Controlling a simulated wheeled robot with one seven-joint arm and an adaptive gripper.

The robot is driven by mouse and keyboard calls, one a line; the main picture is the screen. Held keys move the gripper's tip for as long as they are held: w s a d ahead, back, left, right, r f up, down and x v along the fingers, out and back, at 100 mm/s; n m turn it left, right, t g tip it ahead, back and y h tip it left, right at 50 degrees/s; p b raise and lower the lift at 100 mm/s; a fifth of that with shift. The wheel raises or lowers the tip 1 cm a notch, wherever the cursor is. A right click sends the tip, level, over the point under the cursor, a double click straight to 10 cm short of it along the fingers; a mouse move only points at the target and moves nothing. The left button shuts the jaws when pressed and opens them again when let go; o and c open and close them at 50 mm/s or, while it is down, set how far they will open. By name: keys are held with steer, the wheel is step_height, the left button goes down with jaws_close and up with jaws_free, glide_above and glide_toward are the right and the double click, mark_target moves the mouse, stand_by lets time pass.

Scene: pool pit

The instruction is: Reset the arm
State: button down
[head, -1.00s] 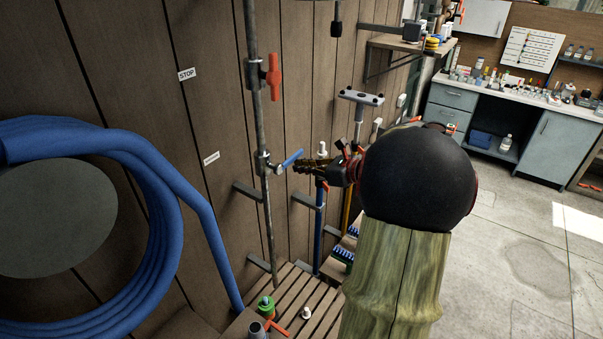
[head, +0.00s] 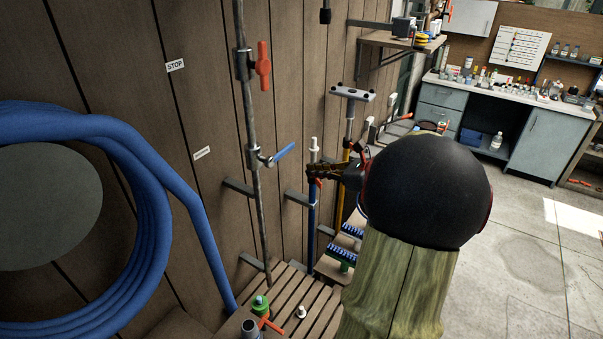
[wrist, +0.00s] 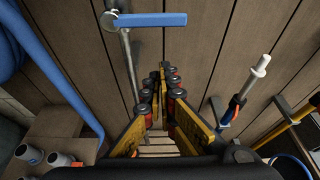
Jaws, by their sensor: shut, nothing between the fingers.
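My gripper (head: 312,170) is shut and empty, in front of the wooden wall in the head view. In the wrist view its yellow and black fingers (wrist: 160,84) come together with only wall boards and slats beyond them. The blue valve lever (head: 284,151) on the metal pipe is left of my gripper and apart from it. The lever also shows at the top of the wrist view (wrist: 152,19). My arm's dark round joint hides part of the wall and floor behind it.
A coiled blue hose (head: 150,215) hangs at left. A red valve handle (head: 263,66) sits higher on the pipe. A blue pole with a white tip (head: 313,150) stands close by my gripper. Slatted wood (head: 290,290) lies below. Open concrete floor (head: 530,250) is at right.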

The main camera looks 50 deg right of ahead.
steer(key=shift+v, duration=1.15)
steer(key=shift+f, duration=0.1)
